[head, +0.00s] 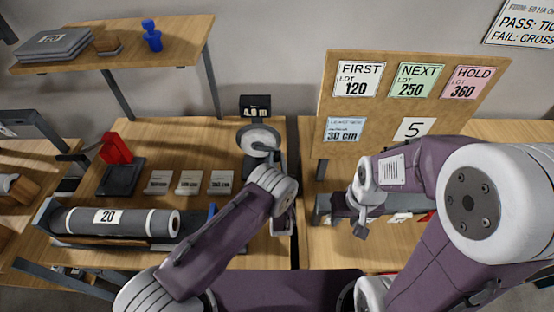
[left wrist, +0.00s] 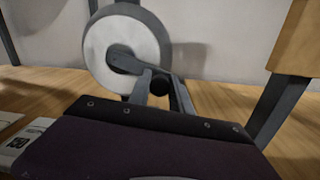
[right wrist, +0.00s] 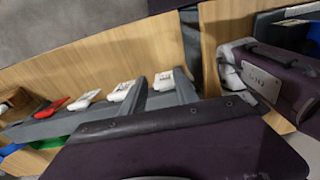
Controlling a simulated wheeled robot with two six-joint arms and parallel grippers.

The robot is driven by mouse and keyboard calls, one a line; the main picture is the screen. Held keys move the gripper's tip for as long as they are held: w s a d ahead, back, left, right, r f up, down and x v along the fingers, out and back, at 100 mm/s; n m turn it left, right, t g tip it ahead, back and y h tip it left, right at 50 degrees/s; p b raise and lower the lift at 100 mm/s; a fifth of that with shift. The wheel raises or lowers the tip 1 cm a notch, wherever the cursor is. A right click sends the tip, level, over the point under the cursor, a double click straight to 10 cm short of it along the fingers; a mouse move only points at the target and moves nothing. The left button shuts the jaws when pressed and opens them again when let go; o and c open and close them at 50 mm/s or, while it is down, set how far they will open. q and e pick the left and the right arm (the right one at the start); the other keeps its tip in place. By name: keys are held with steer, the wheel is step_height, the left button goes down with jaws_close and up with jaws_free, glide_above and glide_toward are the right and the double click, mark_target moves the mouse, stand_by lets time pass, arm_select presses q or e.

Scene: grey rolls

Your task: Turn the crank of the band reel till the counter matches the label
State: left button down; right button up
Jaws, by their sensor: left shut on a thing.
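The band reel (head: 258,138) is a white disc on a dark stand at the back of the table, also large in the left wrist view (left wrist: 103,50). Its counter (head: 255,113) is a small black box on top; its digits look like 4.0 m, but are too small to be sure. My left gripper (left wrist: 160,85) is shut on the dark crank knob (left wrist: 159,88) in front of the disc. In the head view my own wrist partly hides that grip. My right gripper (right wrist: 160,90) is open and empty, over the right-hand table.
A grey roll (head: 75,222) labelled 20 lies in a cradle at front left. Several printed cards (head: 190,182) lie between it and the reel. A red holder (head: 115,150) stands behind. A board (head: 400,115) with LOT cards and a 30 cm card stands right of the reel.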

steer(key=shift+w+a, duration=0.1)
steer(key=shift+w, duration=0.1)
steer(key=c, duration=0.6)
steer(key=shift+t, duration=0.6)
steer(key=w+a+r, duration=0.1)
steer(key=w+a, duration=0.1)
steer(key=w, duration=0.2)
steer(key=w+a+r, duration=0.2)
steer(key=w, duration=0.3)
steer(key=w+a+r, duration=0.1)
steer(key=w+a, duration=0.1)
steer(key=w, duration=0.3)
steer(key=shift+w+a+r, duration=0.15)
steer(key=shift+a+r, duration=0.05)
steer(key=shift+a, duration=0.15)
jaws_close()
steer(key=w+a+r+t, duration=0.1)
steer(key=w+a+r, duration=0.3)
steer(key=w+a, duration=0.5)
steer(key=shift+a, duration=0.2)
